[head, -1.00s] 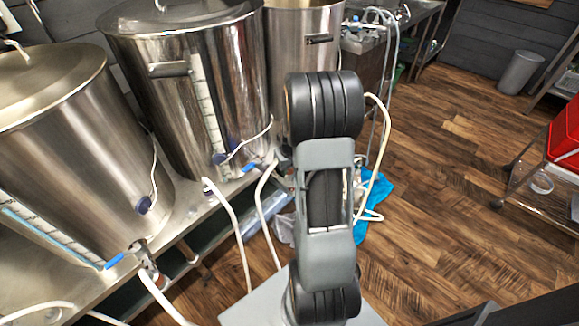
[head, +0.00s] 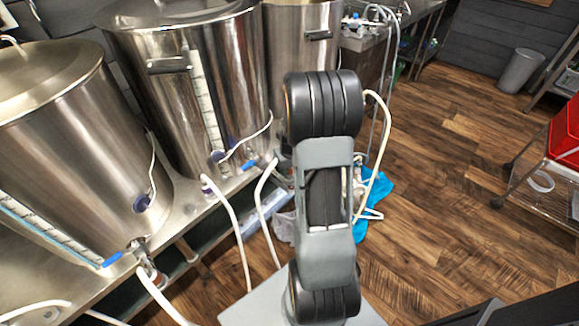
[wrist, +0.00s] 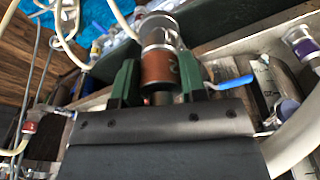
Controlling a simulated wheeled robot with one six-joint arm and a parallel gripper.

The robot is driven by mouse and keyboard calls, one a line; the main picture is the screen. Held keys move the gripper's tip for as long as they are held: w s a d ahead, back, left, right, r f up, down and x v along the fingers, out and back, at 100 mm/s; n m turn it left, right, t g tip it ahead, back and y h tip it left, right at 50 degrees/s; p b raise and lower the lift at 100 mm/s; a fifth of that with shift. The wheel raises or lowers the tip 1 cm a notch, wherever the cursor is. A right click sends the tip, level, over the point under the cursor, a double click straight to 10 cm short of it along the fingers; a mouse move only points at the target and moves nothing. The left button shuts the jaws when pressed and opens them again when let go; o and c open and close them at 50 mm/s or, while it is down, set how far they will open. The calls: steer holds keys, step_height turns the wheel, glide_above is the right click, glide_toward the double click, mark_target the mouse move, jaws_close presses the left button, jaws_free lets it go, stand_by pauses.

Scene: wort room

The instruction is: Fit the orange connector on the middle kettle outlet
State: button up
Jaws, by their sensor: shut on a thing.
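My gripper (wrist: 158,86) shows in the wrist view with two green fingers, one on each side of the orange connector (wrist: 157,66), and is shut on it. The connector is a brownish-orange sleeve with a dark mark and a metal end. In the head view my arm hides the gripper and the connector. The middle kettle (head: 158,105) is steel with a sight gauge; its outlet is low, by a blue handle (head: 251,165), partly behind my arm. A blue valve lever (wrist: 231,83) is right of the connector in the wrist view. I cannot tell whether connector and outlet touch.
The left kettle (head: 70,130) and far kettle (head: 285,50) flank the middle one on a steel stand. Pale hoses (head: 230,225) loop down in front. A blue cloth (head: 373,200) lies on the floor behind my arm. The wooden floor (head: 450,180) at right is open.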

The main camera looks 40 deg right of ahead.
steer(key=shift+f+b, duration=0.55)
steer(key=shift+f, duration=0.2)
steer(key=o, duration=1.1)
steer(key=shift+r, duration=0.1)
step_height(320, 180, up, 14)
steer(key=s+p, duration=0.2)
steer(key=shift+a+f+p, duration=0.25)
steer(key=shift+p, duration=0.1)
